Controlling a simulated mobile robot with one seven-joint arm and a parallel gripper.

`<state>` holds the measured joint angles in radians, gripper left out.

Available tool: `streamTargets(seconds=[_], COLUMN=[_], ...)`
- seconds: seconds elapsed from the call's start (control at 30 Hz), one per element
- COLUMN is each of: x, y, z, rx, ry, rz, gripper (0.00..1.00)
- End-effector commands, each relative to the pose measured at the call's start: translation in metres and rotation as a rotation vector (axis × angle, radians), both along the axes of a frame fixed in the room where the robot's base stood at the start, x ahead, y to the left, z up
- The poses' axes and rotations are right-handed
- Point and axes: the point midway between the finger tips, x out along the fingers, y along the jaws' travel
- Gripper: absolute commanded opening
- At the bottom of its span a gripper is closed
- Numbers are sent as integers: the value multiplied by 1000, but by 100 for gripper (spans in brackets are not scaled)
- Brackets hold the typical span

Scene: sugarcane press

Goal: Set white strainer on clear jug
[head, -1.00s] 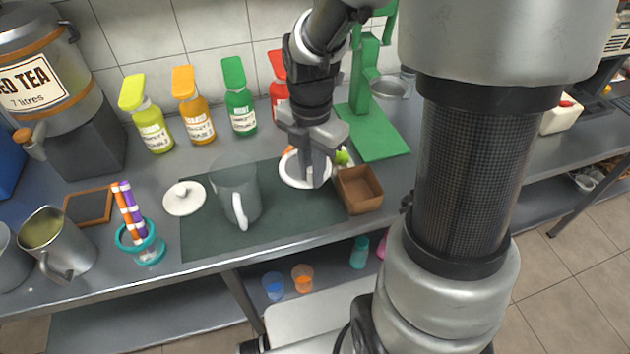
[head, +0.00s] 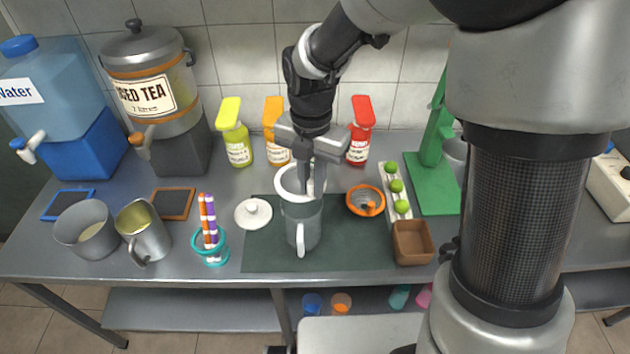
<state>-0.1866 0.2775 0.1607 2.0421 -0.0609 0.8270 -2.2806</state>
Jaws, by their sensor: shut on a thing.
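My gripper (head: 311,183) is shut on the white strainer (head: 281,184), a round white ring. It holds the strainer over the mouth of the clear jug (head: 303,232). The jug stands upright on the dark green mat, its white handle facing the front. The strainer overlaps the jug's top edge in the head view. I cannot tell whether it touches the rim or is just above it. My fingers hide part of the strainer's inside.
A white lid (head: 253,213) lies left. A tray of limes (head: 391,180) stands behind the box. Bottles line the wall.

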Motion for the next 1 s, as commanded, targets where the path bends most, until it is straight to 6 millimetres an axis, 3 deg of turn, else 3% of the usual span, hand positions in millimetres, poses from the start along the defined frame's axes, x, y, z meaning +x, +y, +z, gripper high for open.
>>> streamTargets(seconds=[0.7,1.0], x=[0,0], y=[0,0], z=[-60,-69], rx=[0,0], ry=[0,0], rz=[-1,-1], gripper=[0,0])
